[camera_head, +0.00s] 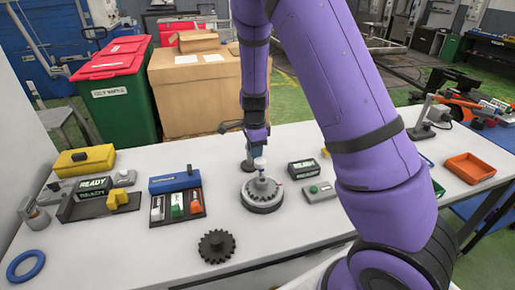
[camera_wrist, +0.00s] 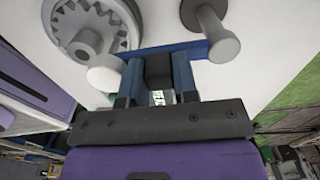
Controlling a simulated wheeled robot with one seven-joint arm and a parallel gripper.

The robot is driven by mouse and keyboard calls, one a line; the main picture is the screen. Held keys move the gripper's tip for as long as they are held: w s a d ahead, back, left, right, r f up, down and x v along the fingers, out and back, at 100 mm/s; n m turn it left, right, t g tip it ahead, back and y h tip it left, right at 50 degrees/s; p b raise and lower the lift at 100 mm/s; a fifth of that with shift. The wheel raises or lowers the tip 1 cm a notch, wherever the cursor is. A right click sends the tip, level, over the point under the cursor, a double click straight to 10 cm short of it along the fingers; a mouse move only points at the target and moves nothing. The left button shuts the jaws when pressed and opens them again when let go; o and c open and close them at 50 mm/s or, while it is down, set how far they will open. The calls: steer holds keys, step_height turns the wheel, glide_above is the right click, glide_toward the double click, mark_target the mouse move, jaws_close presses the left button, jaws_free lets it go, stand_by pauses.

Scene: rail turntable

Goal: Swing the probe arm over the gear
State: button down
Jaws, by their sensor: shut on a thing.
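The gear (camera_head: 262,188) sits on a round grey turntable (camera_head: 263,207) at the middle of the table; the gear's toothed rim also shows at upper left in the wrist view (camera_wrist: 66,25). The probe arm is a blue bar (camera_wrist: 200,49) running sideways from a grey post (camera_wrist: 222,42). A pale round piece (camera_wrist: 104,76), apparently the probe end, overlaps the gear's near edge in the wrist view; in the head view a white piece (camera_head: 260,163) appears above the gear. My gripper (camera_wrist: 158,75) is shut on a dark block (camera_wrist: 158,66) at the blue bar, apparently its handle.
A dark loose gear (camera_head: 216,247) lies in front of the turntable. An orange bin (camera_head: 470,168) stands far right. The front table edge is mostly bare.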

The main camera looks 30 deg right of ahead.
steer(key=shift+w+a+m, duration=0.1)
steer(key=shift+a+m, duration=0.05)
steer(key=shift+m, duration=0.15)
stand_by(0.4)
steer(key=c, duration=1.2)
jaws_free()
steer(key=shift+o, duration=0.2)
step_height(320, 180, up, 11)
steer(key=s+r+n+t, duration=0.1)
steer(key=s+r+n, duration=0.5)
steer(key=s, duration=0.4)
steer(key=s+a+r+n+t, duration=0.1)
steer(key=s+r+n+t, duration=0.1)
steer(key=s+r+n, duration=0.5)
steer(key=s+r+n+t, duration=0.2)
steer(key=s+r+n, duration=0.4)
steer(key=s, duration=0.7)
steer(key=shift+s+a+r+n, duration=0.2)
steer(key=shift+s+r+n, duration=0.1)
steer(key=shift+n, duration=0.4)
